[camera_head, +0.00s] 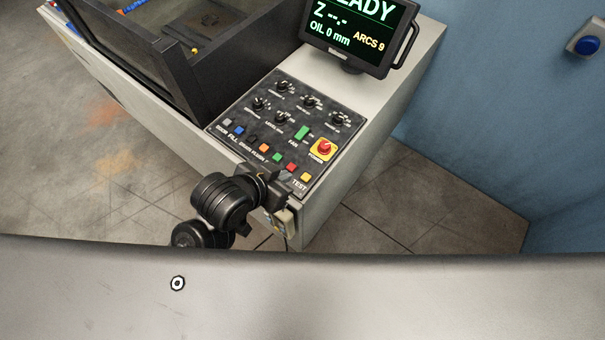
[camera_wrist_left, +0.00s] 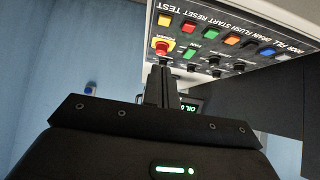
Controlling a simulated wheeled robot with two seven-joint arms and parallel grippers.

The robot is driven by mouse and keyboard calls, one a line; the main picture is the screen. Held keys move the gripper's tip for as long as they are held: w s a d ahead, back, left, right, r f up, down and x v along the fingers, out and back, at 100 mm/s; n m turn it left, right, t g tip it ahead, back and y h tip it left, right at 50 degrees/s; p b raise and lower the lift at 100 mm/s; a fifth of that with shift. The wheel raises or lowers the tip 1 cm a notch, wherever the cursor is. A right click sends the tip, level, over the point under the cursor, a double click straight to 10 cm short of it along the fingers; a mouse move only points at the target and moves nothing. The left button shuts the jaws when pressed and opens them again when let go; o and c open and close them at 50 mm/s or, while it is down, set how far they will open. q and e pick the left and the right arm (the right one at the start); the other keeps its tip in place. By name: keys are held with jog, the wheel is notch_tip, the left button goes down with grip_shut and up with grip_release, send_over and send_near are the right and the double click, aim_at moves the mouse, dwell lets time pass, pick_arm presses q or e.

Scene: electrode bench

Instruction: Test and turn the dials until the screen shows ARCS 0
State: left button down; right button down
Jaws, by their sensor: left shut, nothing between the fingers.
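The screen (camera_head: 360,25) at the top of the head view shows a cut-off word ending in "ADY", "Z --.-", "OIL 0 mm" and "ARCS 9". The black control panel (camera_head: 240,108) carries several black dials, among them one at the back left (camera_head: 283,87), one in the middle (camera_head: 309,101) and one at the right (camera_head: 338,118). The yellow TEST button (camera_head: 306,177) is at the panel's front right corner; it also shows in the left wrist view (camera_wrist_left: 165,20). My left gripper (camera_head: 284,177) is shut and empty, close to the front edge near this button. Contact cannot be told. My right gripper is out of view.
A red power knob on yellow (camera_head: 323,148) and a green FAN switch (camera_head: 302,132) stand between dials and buttons. A row of coloured buttons, including a red one (camera_head: 291,167), lines the front edge. A dark tank (camera_head: 205,50) stands left; a blue wall (camera_head: 500,110) is right.

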pick_arm(q)
jog(key=shift+w+d, duration=0.15)
jog(key=b, duration=0.7)
send_near(308, 174)
jog(key=w+d+f, duration=0.2)
jog(key=w, duration=0.1)
jog(key=shift+w+d+f, duration=0.25)
jog(key=shift+d+f, duration=0.05)
jog(key=shift+d, duration=0.05)
jog(key=shift+s+a+f+b, duration=0.1)
jog(key=shift+f+b, duration=0.35)
jog(key=shift+f, duration=0.25)
jog(key=shift+f, duration=0.1)
